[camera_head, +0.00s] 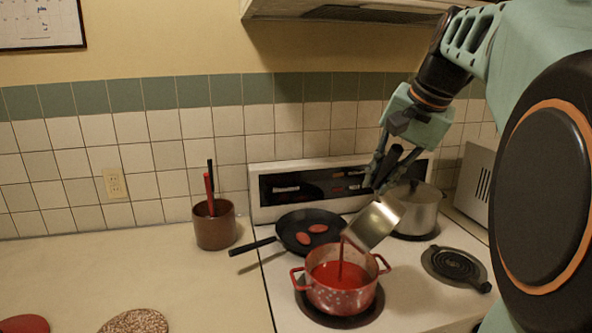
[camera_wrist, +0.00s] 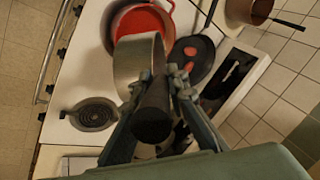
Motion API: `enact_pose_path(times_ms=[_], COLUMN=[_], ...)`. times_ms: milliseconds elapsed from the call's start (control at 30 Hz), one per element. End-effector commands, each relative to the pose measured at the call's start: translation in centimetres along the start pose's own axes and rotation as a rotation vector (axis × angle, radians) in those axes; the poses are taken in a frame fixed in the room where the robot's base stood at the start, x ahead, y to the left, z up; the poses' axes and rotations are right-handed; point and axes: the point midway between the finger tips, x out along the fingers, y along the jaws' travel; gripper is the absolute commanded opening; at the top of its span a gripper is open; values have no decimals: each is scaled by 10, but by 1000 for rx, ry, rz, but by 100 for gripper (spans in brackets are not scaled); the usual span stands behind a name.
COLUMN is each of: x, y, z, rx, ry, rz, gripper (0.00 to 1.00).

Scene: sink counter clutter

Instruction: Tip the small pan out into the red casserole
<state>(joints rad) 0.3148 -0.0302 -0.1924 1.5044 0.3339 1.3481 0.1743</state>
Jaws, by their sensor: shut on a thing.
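The small pan (camera_head: 374,224) is metal and steeply tilted above the red casserole (camera_head: 342,298). A stream of red liquid (camera_head: 341,262) runs from its lower edge into the casserole, where red liquid lies. The casserole has two side handles and sits on a front burner. My gripper (camera_head: 384,172) is shut on the pan's dark handle, above and right of the casserole. In the wrist view, the fingers hold the handle (camera_wrist: 152,117), and the pan (camera_wrist: 137,62) covers part of the casserole (camera_wrist: 119,30). The pan's inside is hidden there.
A black frying pan (camera_head: 292,244) with red oval pieces stands behind the casserole, its handle pointing left. A lidded steel pot (camera_head: 420,213) stands back right. A bare coil burner (camera_head: 455,264) lies right. A brown utensil crock (camera_head: 214,232) stands on the left counter.

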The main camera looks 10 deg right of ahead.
Motion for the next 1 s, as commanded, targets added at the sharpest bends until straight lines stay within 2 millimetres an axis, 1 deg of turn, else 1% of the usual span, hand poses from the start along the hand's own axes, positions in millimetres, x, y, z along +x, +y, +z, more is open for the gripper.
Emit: enact_pose_path(times_ms=[33, 233, 1000], x=[-2, -2, 8], y=[-5, -14, -39], z=[-1, -2, -3], rx=[-6, -17, -46], ry=[-1, -6, -25], rz=[11, 63, 202], gripper=[0, 0, 0])
